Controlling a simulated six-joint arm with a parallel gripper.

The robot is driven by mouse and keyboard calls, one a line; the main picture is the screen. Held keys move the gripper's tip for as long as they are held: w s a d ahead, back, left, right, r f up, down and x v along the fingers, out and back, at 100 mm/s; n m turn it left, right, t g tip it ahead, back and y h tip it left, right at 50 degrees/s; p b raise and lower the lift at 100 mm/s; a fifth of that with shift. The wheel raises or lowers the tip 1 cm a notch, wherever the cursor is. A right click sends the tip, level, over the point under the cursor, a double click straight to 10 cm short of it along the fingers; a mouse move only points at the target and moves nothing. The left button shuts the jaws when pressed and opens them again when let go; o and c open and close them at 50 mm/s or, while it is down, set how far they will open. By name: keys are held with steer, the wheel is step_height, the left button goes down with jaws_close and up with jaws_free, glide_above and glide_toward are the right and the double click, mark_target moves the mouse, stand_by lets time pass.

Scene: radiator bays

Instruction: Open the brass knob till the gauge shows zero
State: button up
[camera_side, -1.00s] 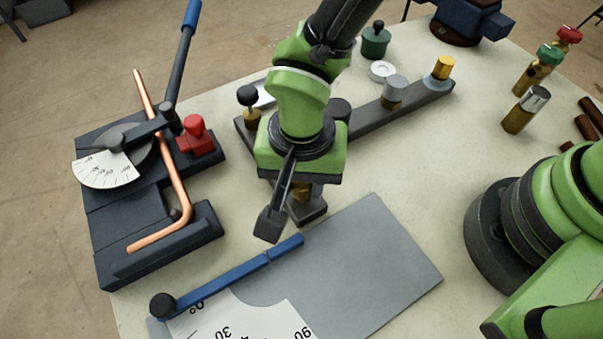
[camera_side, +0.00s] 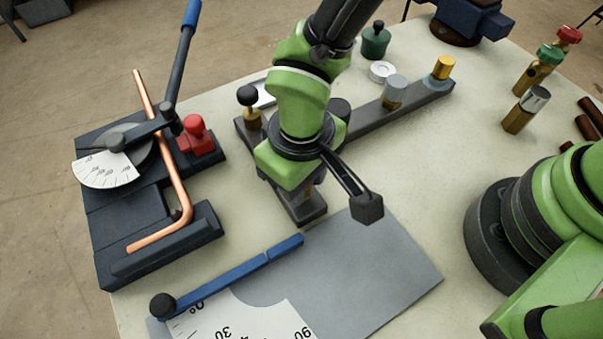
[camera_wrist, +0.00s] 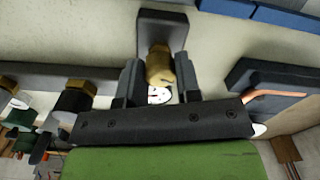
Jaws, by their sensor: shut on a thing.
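The brass knob (camera_wrist: 158,66) sits between my two dark fingers in the wrist view, and my gripper (camera_wrist: 160,78) is shut on it. In the side view only a sliver of brass (camera_side: 308,192) shows under my gripper (camera_side: 304,186), above a dark block. A small white dial with dark marks, seemingly the gauge (camera_wrist: 159,95), shows partly between the fingers. My gripper body covers its lower part, and its reading is too small to tell. In the side view the gauge is hidden behind my wrist.
A dark bar (camera_side: 420,97) with other fittings runs back right. A pipe bender (camera_side: 100,215) with a bent copper pipe (camera_side: 178,185) stands left. A grey plate (camera_side: 385,265) with a blue arm (camera_side: 235,273) lies in front. Brass fittings (camera_side: 519,113) stand at right.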

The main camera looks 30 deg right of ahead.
steer(key=n, duration=0.3)
steer(key=shift+n, duration=2.2)
steer(key=o, duration=0.9)
step_height(320, 180, up, 10)
